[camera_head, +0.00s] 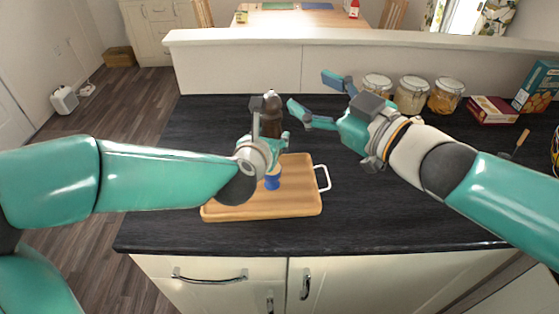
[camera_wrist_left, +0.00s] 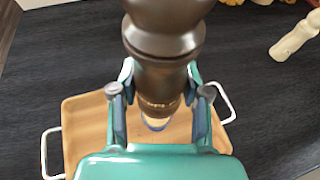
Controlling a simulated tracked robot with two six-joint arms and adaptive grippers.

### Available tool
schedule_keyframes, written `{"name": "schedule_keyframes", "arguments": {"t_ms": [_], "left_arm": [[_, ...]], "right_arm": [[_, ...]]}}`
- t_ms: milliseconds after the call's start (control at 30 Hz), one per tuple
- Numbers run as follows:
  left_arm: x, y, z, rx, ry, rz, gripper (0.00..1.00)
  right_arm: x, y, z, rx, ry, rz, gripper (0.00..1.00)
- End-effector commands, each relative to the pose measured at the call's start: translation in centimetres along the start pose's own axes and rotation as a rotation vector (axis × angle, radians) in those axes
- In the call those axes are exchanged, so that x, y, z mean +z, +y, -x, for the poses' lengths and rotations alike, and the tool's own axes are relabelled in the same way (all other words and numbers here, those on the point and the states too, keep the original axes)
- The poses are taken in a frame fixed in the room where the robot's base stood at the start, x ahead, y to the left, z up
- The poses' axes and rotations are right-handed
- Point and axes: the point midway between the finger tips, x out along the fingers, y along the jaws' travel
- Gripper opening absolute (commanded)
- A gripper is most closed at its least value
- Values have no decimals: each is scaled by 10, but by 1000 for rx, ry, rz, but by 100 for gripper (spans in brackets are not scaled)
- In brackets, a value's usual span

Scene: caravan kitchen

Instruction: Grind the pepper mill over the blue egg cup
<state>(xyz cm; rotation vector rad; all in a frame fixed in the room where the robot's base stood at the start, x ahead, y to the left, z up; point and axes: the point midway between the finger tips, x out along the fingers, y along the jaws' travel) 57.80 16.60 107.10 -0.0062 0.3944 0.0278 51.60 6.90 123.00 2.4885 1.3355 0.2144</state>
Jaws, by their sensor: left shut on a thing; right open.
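The dark brown pepper mill (camera_head: 271,115) stands upright in my left gripper (camera_head: 272,134), which is shut around its lower body. In the left wrist view the mill (camera_wrist_left: 165,35) runs between the two fingers of this gripper (camera_wrist_left: 160,88). The blue egg cup (camera_head: 272,182) is on the wooden tray (camera_head: 300,205), below the mill. In the left wrist view only a bit of the cup (camera_wrist_left: 157,126) shows past the mill's lower end. My right gripper (camera_head: 309,93) is open and empty, to the right of the mill's upper part, apart from it.
The tray has white handles (camera_head: 323,178) and lies on the dark worktop (camera_head: 400,215). Several lidded jars (camera_head: 411,94) and boxes (camera_head: 492,110) stand along the back right. A pale wooden turned object (camera_wrist_left: 297,36) lies right of the tray in the wrist view. The front right worktop is clear.

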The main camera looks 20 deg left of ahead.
Motion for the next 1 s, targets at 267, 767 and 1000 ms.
{"name": "schedule_keyframes", "arguments": {"t_ms": [267,767,1000], "left_arm": [[1,0,0,0,-2,0,13],[40,0,16,0,-2,1,13],[48,0,20,0,-1,0,13]], "right_arm": [[0,0,0,0,0,0,69],[-29,10,0,0,0,0,69],[-34,12,0,0,0,0,69]]}}
